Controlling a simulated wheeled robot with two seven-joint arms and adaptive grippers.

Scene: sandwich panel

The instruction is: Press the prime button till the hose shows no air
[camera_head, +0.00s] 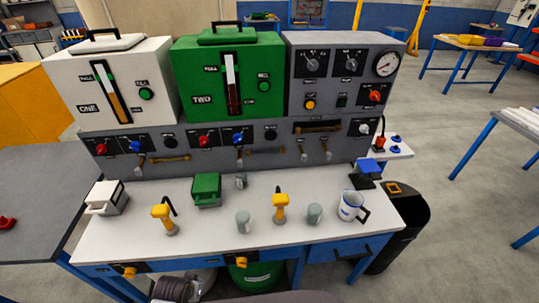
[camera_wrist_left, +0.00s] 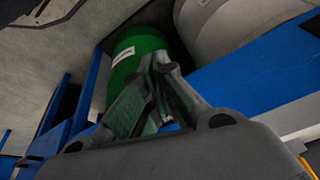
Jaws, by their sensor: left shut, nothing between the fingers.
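Several round buttons are on the panel: a green one (camera_head: 146,94) on the white tank ONE, a green one (camera_head: 264,87) on the green tank TWO, and a yellow one (camera_head: 309,104) on the grey unit. Their small labels are too blurred to tell which is prime. A brownish tube (camera_head: 318,127) lies across a dark window in the grey panel; air in it cannot be made out. My left gripper (camera_wrist_left: 160,62) is shut and empty in the left wrist view, below the bench near a green drum (camera_wrist_left: 140,45). Neither gripper shows in the head view.
The white bench top (camera_head: 120,235) holds a white box (camera_head: 107,198), a green box (camera_head: 206,190), yellow-handled tools (camera_head: 280,209), grey cups (camera_head: 243,222) and a mug (camera_head: 350,206). Blue bench framing (camera_wrist_left: 245,85) is close to my left gripper. A black bin (camera_head: 408,225) stands right.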

